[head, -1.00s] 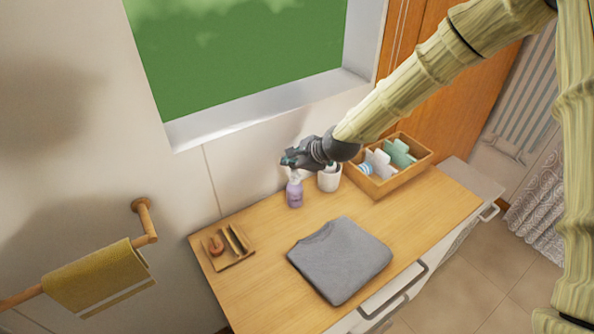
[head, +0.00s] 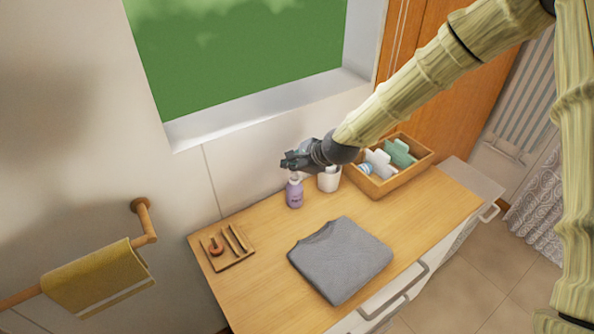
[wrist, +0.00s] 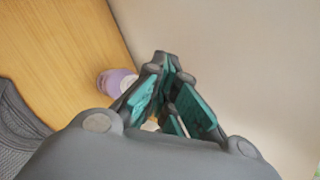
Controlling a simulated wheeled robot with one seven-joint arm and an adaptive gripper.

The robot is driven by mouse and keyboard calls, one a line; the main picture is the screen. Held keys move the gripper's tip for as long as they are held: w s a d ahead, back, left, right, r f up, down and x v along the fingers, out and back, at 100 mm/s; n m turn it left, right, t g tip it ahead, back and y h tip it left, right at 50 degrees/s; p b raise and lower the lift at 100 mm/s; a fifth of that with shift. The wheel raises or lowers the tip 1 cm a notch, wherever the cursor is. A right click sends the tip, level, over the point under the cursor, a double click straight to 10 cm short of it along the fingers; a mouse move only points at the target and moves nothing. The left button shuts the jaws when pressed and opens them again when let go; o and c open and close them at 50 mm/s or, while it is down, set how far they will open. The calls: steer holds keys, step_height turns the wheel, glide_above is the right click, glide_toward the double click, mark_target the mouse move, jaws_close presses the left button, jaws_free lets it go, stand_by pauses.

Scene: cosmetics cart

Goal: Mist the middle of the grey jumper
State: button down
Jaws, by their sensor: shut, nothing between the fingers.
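The grey jumper (head: 340,260) lies folded flat on the wooden top of the cart; part of it shows at the left of the wrist view (wrist: 18,130). A lilac spray bottle (head: 294,194) stands upright behind the jumper, near the wall; its body also shows in the wrist view (wrist: 114,80). My gripper (head: 288,163) is at the height of the bottle's top, right over or beside it. Its teal-padded fingers (wrist: 165,75) are closed together with nothing held. The bottle's head is mostly hidden by the fingers, and I cannot tell whether they touch it.
A white cup (head: 329,182) stands right of the bottle. A wooden box (head: 403,179) with white and green items is farther right. A small wooden tray (head: 237,262) with several small items lies at left. A yellow towel (head: 98,282) hangs on a wall rail. The wall and window sill are close behind.

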mark_target(292, 173)
stand_by(0.4)
steer(key=shift+r+p, duration=0.35)
steer(key=shift+r, duration=0.1)
step_height(292, 173, up, 6)
steer(key=p, duration=0.3)
steer(key=shift+p, duration=0.4)
stand_by(2.0)
